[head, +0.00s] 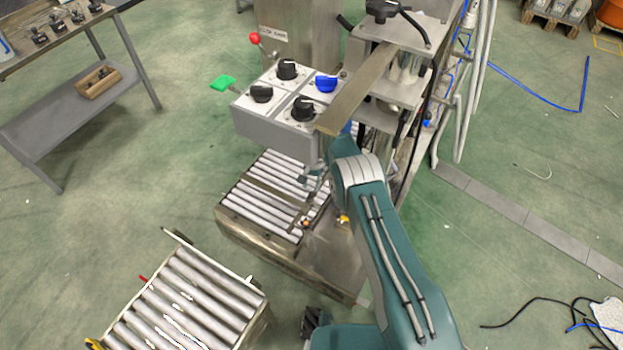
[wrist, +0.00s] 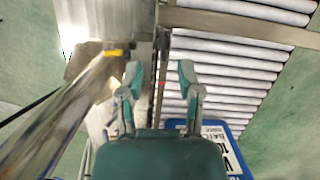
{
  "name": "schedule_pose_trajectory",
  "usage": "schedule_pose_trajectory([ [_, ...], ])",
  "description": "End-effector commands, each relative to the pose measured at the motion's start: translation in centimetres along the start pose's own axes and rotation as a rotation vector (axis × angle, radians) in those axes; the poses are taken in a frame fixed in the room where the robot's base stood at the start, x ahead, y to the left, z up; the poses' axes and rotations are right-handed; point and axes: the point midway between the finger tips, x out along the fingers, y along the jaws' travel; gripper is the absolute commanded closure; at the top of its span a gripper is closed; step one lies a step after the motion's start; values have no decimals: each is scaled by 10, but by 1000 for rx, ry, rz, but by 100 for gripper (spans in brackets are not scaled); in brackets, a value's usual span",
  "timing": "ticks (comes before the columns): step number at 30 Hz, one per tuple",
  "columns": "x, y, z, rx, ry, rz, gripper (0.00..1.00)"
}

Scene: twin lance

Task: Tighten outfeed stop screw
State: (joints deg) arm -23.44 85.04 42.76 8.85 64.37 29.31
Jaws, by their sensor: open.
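My gripper (wrist: 158,76) is open and empty, its two teal fingers apart in the wrist view. In the head view my gripper (head: 314,179) is partly hidden by my own arm, above the roller conveyor (head: 262,198) under the machine. A small orange-tipped part (head: 305,223) sits at the conveyor's right side, and a yellow part (head: 343,219) is close by. In the wrist view a yellow piece (wrist: 113,53) lies left of the fingers, and a dark upright bar (wrist: 162,65) shows between them. I cannot tell which part is the stop screw.
A grey control box (head: 275,127) with several knobs stands above the conveyor, with a red ball lever (head: 255,38) and green handle (head: 222,83). A second roller conveyor (head: 185,310) is at lower left. A blue labelled object (wrist: 215,130) is below the right finger. Cables (head: 545,312) lie lower right.

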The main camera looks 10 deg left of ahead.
Motion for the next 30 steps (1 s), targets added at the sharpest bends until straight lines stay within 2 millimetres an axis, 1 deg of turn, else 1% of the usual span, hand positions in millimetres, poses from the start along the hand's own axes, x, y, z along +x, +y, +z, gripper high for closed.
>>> schedule_pose_trajectory([
  [1, 6, -1, 1, -1, 0, 2, 54],
  [9, 29, 0, 1, -1, -1, 1, 54],
  [16, 45, 0, 0, -1, -1, -1, 54],
  [21, 50, 0, 0, -1, 0, 0, 54],
  [29, 51, -1, 0, -1, 0, 1, 54],
  [30, 51, 0, 0, -1, 0, 0, 63],
])
